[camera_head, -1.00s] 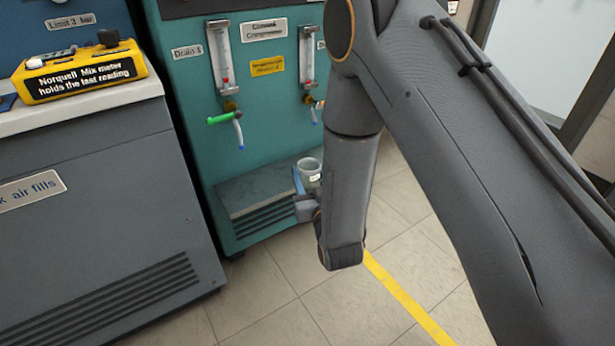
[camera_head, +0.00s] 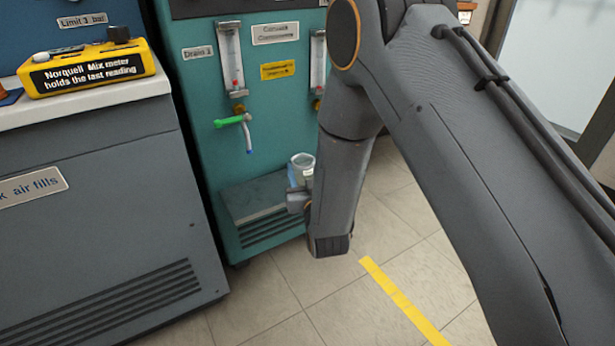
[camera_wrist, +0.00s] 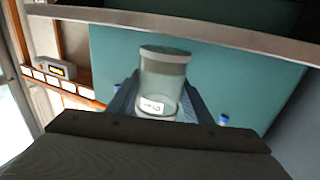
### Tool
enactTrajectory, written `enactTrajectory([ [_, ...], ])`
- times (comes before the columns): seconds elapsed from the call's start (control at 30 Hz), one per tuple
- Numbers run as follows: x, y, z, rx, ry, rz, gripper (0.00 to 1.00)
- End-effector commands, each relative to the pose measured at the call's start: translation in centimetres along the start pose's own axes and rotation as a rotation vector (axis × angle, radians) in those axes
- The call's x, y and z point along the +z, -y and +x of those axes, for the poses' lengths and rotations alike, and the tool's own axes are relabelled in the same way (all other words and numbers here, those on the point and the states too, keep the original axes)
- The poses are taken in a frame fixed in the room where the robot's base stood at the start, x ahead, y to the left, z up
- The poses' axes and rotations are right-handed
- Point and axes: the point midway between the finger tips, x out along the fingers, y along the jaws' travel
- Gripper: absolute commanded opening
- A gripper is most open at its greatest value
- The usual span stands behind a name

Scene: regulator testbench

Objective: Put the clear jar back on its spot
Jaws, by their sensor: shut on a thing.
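The clear jar (camera_head: 301,168) is a small see-through cylinder with a white label. My gripper (camera_head: 297,190) is shut on it and holds it near the low ledge of the teal cabinet. In the wrist view the jar (camera_wrist: 162,82) stands between the two fingers of my gripper (camera_wrist: 158,100), with its rim at the top and its label low on the side. My arm hides part of the gripper in the head view. I cannot tell which place is the jar's spot.
The teal cabinet (camera_head: 205,120) has a low ledge (camera_head: 255,200), a green-handled drain tap (camera_head: 235,121) and flow tubes. A yellow floor line (camera_head: 400,300) crosses the tiles, which are otherwise clear.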

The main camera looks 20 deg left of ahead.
Motion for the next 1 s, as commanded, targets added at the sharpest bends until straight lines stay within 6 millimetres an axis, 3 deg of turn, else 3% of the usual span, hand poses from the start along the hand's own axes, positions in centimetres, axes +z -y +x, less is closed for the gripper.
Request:
enactTrajectory([
  [0.5, 0.7, 1.2, 3.5, -0.002, -0.001, -0.001, 0.19],
  [1.0, 0.8, 1.4, 4.0, -0.001, -0.001, 0.0, 0.19],
])
